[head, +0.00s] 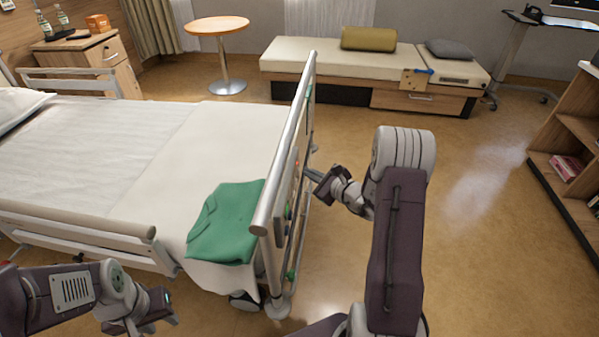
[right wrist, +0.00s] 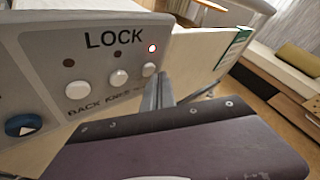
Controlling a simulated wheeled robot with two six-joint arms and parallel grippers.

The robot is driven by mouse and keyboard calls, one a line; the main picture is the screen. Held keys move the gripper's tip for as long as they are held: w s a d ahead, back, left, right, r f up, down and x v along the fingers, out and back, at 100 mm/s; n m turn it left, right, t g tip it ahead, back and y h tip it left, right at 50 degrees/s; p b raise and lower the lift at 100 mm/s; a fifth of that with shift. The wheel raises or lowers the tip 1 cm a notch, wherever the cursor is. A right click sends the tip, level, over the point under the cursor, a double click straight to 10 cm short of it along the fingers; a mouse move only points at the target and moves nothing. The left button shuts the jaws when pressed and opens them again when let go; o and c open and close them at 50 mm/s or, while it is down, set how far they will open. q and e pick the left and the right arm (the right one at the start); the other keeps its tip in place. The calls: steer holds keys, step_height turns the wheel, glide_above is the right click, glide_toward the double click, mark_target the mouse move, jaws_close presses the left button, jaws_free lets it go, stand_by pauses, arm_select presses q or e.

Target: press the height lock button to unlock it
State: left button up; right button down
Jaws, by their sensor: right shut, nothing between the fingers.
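The control panel (right wrist: 40,55) marked LOCK fills the left of the right wrist view. It has a row of three white round buttons: the left one (right wrist: 78,89) and middle one (right wrist: 118,77), with BACK and a partly readable KNEE below, and the rightmost button (right wrist: 149,69), whose label my gripper hides. The light above the rightmost button (right wrist: 152,48) glows white with a red rim; the other two lights are dark. My right gripper (right wrist: 162,78) is shut and empty, its tip at the rightmost button; I cannot tell if they touch. My left gripper (head: 160,305) is low at left, jaws unclear.
The panel is on the bed's footboard (head: 290,150). A green folded cloth (head: 228,222) lies on the bed (head: 150,140) beside it. A blue button (right wrist: 24,125) is lower left on the panel. The floor right of my right arm is clear up to the shelf (head: 570,150).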

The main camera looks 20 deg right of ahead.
steer(key=shift+w+a, duration=0.2)
steer(key=shift+a, duration=0.15)
stand_by(0.4)
stand_by(0.3)
steer(key=shift+s+d+b, duration=0.3)
steer(key=shift+s+d, duration=0.15)
steer(key=shift+d, duration=0.25)
steer(key=shift+s+d, duration=0.45)
steer(key=shift+d, duration=0.25)
steer(key=shift+s+d, duration=0.4)
steer(key=shift+d, duration=0.35)
steer(key=shift+s+d, duration=0.45)
steer(key=shift+d, duration=0.25)
steer(key=s+d+r+p, duration=0.2)
steer(key=s+d, duration=0.2)
steer(key=d, duration=0.2)
steer(key=shift+d, duration=0.4)
